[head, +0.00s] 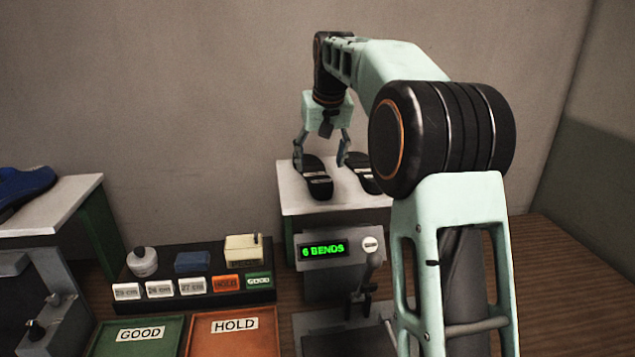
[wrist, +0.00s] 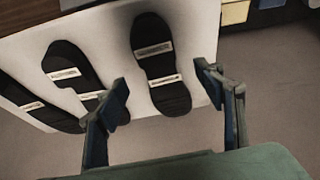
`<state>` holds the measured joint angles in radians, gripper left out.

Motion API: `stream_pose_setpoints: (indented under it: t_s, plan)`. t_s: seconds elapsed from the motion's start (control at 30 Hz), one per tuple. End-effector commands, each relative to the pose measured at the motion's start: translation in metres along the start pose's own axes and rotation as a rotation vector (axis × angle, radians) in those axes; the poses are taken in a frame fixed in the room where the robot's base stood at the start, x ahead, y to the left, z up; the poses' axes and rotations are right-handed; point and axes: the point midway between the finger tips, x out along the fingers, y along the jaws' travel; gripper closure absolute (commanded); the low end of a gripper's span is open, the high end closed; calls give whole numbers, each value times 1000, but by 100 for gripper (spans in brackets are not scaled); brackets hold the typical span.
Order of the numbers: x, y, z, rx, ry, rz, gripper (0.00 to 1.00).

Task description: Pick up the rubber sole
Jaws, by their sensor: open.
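Black rubber soles lie on a white-topped stand. In the head view one sole (head: 313,177) lies at the left of the stand and another (head: 360,173) lies to its right, partly hidden by my arm. My gripper (head: 322,148) is open above the left sole, with its fingers spread. In the wrist view a sole (wrist: 158,62) with two pale labels lies between and beyond my open fingers (wrist: 165,88). Two more soles (wrist: 68,66) (wrist: 32,105) lie to its left. No sole is held.
The white stand top (head: 292,202) is behind a machine with a "6 BENDS" display (head: 323,249) and a lever. A green GOOD tray (head: 140,346) and an orange HOLD tray (head: 240,346) are at the front. A blue shoe (head: 22,182) stands on a white surface at left.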

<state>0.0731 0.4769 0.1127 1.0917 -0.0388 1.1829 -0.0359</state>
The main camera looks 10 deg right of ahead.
Motion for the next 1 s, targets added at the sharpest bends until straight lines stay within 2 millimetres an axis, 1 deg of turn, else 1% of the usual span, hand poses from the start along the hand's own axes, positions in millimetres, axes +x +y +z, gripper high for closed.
stream_pose_setpoints:
  t_s: [0.07, 0.23, 0.33, 0.43, 0.67, 1.0]
  plan:
    - [7, 0, 2, 1, -3, 0, 37]
    - [31, 2, 10, 1, -4, -1, 37]
    - [44, 2, 9, 1, -2, -1, 37]
    - [50, 2, 9, 1, -1, -1, 37]
    - [51, 2, 8, 1, 0, 0, 38]
    - [51, 2, 8, 1, 0, 0, 76]
